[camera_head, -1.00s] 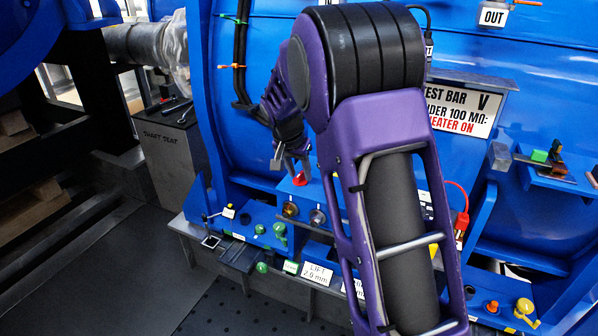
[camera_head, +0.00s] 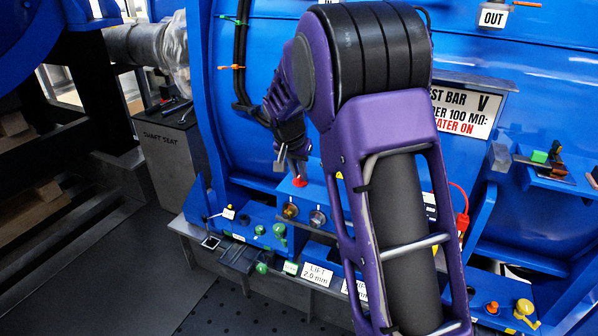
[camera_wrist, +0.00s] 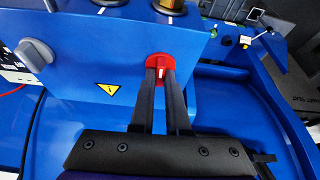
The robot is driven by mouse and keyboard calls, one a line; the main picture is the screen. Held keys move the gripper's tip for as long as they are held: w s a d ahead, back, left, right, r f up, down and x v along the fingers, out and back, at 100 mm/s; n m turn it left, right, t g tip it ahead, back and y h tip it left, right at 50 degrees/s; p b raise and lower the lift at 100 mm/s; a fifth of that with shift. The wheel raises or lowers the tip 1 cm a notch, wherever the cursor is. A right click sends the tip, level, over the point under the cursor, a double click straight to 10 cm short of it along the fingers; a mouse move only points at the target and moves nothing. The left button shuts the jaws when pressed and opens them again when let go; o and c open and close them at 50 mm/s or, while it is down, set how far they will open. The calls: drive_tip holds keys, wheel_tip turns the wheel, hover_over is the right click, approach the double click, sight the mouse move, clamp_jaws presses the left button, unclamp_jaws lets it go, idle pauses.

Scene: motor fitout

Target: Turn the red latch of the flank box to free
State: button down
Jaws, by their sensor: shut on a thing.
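The red latch (camera_wrist: 160,62) is a round red knob with a white mark on the blue flank box (camera_wrist: 75,60). In the wrist view both fingers of my gripper (camera_wrist: 160,75) reach it, one at each side, and they are shut on it. In the head view the red latch (camera_head: 299,182) shows just below my gripper (camera_head: 290,168), on the top of the flank box. My arm's purple links hide part of the box's right side.
Beside the latch, the box bears a grey knob (camera_wrist: 35,54), a yellow warning triangle (camera_wrist: 108,89) and brass fittings (camera_head: 290,210). A red plug with a cable (camera_head: 462,222) stands at the right. A blue tray with green knobs (camera_head: 262,230) lies to the left.

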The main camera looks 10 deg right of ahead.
drive_tip(key=n+y, duration=0.1)
drive_tip(key=n, duration=0.1)
drive_tip(key=n+y+p, duration=0.1)
drive_tip(key=n, duration=0.1)
drive_tip(key=shift+d+r+n+t, duration=0.1)
drive_tip(key=shift+d+n+t, duration=0.1)
drive_tip(key=shift+n+t, duration=0.1)
drive_tip(key=n+y+p, duration=0.1)
drive_tip(key=n+p, duration=0.1)
drive_tip(key=n, duration=0.1)
drive_tip(key=shift+d+n, duration=0.1)
drive_tip(key=shift+n, duration=0.2)
drive_tip(key=n+y+p, duration=0.2)
drive_tip(key=n, duration=0.2)
drive_tip(key=shift+d+n, duration=0.1)
drive_tip(key=shift+n, duration=0.2)
drive_tip(key=shift+n+g+y+p, duration=0.6)
drive_tip(key=shift+n+g+p, duration=0.35)
drive_tip(key=shift+n, duration=1.25)
drive_tip(key=c, duration=0.9)
unclamp_jaws()
